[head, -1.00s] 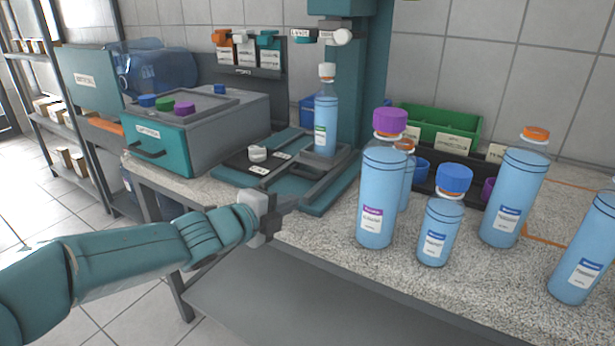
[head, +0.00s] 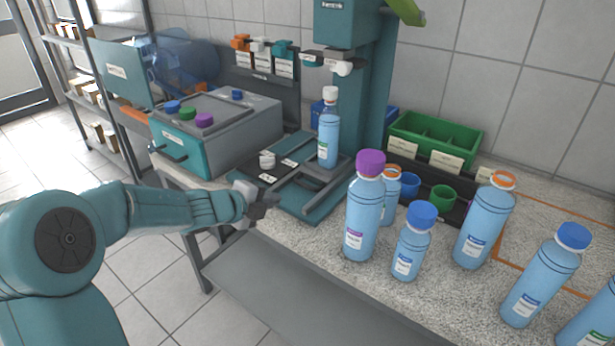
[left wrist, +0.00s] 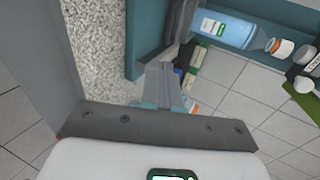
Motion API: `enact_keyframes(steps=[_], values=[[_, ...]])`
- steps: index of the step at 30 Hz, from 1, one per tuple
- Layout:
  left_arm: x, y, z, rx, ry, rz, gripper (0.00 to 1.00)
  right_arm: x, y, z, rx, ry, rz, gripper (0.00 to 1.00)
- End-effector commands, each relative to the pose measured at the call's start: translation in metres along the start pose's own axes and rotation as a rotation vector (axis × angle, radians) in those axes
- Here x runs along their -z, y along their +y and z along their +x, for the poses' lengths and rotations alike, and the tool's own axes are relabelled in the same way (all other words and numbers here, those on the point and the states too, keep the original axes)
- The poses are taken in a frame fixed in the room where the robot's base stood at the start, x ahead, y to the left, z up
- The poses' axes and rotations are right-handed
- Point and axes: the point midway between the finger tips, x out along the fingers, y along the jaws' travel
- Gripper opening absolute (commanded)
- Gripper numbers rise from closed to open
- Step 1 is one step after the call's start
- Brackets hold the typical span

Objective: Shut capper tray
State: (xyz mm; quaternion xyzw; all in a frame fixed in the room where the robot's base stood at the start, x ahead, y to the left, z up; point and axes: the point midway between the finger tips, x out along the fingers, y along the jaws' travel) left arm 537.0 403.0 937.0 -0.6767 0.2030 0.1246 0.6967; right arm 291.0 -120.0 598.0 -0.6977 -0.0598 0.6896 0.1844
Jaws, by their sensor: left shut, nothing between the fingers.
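The capper is a teal column (head: 358,85) on a teal base (head: 312,212) on the speckled bench. A grey tray (head: 338,185) lies on the base, and a clear blue bottle with a white cap (head: 327,135) stands upright at its back end. The bottle also shows sideways in the left wrist view (left wrist: 228,30). My left gripper (head: 266,203) is shut and empty, just left of the base's front corner and near the tray's front end. I cannot tell whether it touches either. Its fingers show in the left wrist view (left wrist: 163,85). My right gripper is not in view.
A dark plate with a white cap (head: 267,160) lies left of the tray. A grey box with a teal drawer (head: 180,150) stands further left. Several capped bottles, including a purple-capped one (head: 363,210), stand close on the right. A green bin (head: 435,140) is behind them.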

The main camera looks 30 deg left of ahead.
Motion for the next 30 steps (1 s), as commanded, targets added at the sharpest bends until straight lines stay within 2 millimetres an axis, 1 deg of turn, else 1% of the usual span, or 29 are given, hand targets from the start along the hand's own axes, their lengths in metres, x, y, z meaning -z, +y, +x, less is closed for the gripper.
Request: enact_keyframes(steps=[1, 3, 5, 8, 11, 21, 25, 30], values=[[-0.008, -0.004, -0.007, -0.005, -0.015, -0.008, 0.0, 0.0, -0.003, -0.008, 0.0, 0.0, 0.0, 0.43], [-0.015, -0.002, -0.011, -0.01, -0.029, -0.016, 0.0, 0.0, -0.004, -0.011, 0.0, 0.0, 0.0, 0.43], [-0.018, 0.0, -0.011, -0.012, -0.034, -0.019, 0.0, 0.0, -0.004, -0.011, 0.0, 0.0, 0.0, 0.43], [-0.019, 0.002, -0.001, -0.012, -0.035, -0.021, 0.0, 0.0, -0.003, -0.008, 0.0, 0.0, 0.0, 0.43], [-0.018, 0.003, 0.017, -0.012, -0.032, -0.019, 0.0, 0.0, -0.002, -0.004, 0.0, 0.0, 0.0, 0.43], [-0.016, 0.002, 0.092, -0.013, -0.03, -0.018, 0.0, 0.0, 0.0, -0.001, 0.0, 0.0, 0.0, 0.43], [-0.016, -0.007, 0.111, -0.012, -0.03, -0.017, 0.0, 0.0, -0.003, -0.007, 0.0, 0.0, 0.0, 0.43], [-0.018, -0.01, 0.126, -0.012, -0.031, -0.017, 0.0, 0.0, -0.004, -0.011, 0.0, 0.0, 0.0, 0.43]])
